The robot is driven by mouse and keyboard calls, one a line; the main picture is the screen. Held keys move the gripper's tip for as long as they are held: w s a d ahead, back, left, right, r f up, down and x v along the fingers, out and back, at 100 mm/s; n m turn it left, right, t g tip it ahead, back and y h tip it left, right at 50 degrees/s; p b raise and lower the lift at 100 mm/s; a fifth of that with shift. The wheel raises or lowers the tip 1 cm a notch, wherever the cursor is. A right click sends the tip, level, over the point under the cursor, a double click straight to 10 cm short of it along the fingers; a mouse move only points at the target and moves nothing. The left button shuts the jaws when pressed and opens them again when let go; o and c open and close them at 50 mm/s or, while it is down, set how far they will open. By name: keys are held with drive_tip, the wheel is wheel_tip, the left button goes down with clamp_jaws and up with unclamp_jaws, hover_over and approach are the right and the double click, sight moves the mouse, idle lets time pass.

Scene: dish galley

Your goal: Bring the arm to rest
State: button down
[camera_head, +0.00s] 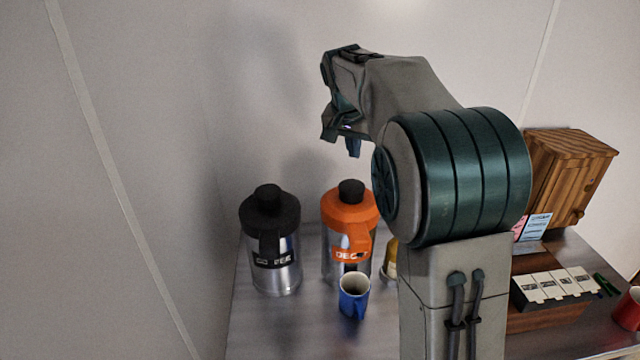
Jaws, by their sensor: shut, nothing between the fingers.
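My arm rises in the right middle of the head view and bends over to the left at the top. My gripper (353,147) hangs at its far end, pointing down, with small blue fingertips partly hidden by the wrist. It is shut and empty. It is in the air, apart from the things on the counter, and appears above the orange-topped jug (350,210) in the picture.
A black-topped jug (270,240) stands left of the orange one. A blue mug (354,296) stands in front. A yellow item (390,260) is partly hidden by my arm. A wooden cabinet (568,170), a box of labelled packets (555,287) and a red mug (627,309) are right.

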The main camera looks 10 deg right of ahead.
drive_tip(key=s+f+n+b, duration=0.1)
drive_tip(key=s+f, duration=0.4)
drive_tip(key=s, duration=0.6)
drive_tip(key=s+f+n+y+b, duration=0.1)
drive_tip(key=s+f, duration=0.4)
drive_tip(key=s, duration=0.6)
drive_tip(key=s+f+n+y+b, duration=0.1)
drive_tip(key=s+f+n+b, duration=0.2)
drive_tip(key=s, duration=0.8)
wheel_tip(320, 180, down, 2)
drive_tip(key=shift+f+n, duration=0.15)
drive_tip(key=shift+n, duration=0.35)
